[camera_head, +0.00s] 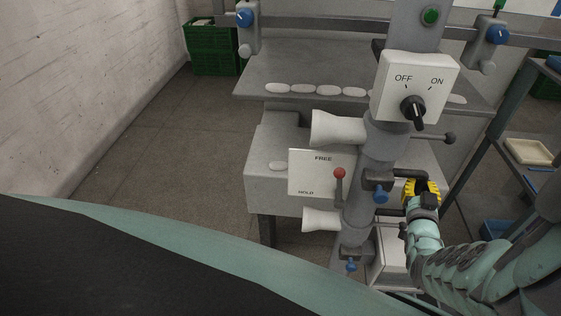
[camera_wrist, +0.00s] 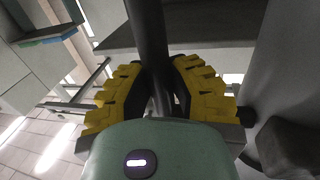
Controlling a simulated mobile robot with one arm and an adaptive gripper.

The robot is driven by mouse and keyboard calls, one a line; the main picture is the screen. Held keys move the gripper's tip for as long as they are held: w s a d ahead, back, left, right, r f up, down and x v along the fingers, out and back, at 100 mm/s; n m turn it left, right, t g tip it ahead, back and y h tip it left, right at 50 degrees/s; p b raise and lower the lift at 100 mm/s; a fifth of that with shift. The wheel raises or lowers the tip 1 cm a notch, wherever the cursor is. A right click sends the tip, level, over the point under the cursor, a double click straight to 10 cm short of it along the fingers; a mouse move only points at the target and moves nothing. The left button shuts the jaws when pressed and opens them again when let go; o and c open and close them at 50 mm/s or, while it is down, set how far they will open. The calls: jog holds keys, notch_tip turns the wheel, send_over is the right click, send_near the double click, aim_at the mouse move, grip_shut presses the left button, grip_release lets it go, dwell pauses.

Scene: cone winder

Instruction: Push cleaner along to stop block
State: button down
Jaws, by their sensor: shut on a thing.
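My gripper (camera_head: 421,190), with yellow ribbed fingers, is at the right of the upright grey column in the head view. In the wrist view its fingers (camera_wrist: 160,85) lie on both sides of a dark round bar (camera_wrist: 150,35) and are shut on it. In the head view a short dark bent arm (camera_head: 407,174) runs from a grey bracket (camera_head: 374,179) with a blue knob to my fingers. Which part is the cleaner I cannot tell for sure. A lower small block (camera_head: 352,253) with a blue knob sits on the same column; whether it is the stop block is unclear.
A switch box (camera_head: 413,88) marked OFF and ON is above. A FREE/HOLD plate (camera_head: 312,172) with a red-knobbed lever (camera_head: 339,178) is left of the column. White cones (camera_head: 338,128) stick out leftward. A dark-legged rack (camera_head: 487,140) stands right. The left floor is clear.

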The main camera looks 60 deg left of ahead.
jog(key=w+d+b, duration=0.8)
jog(key=w+d, duration=0.3)
jog(key=w, duration=0.2)
jog(key=shift+w+d+b, duration=0.2)
jog(key=shift+d+b, duration=0.1)
dwell(0.4)
jog(key=c, duration=0.8)
grip_release()
jog(key=shift+c, duration=0.2)
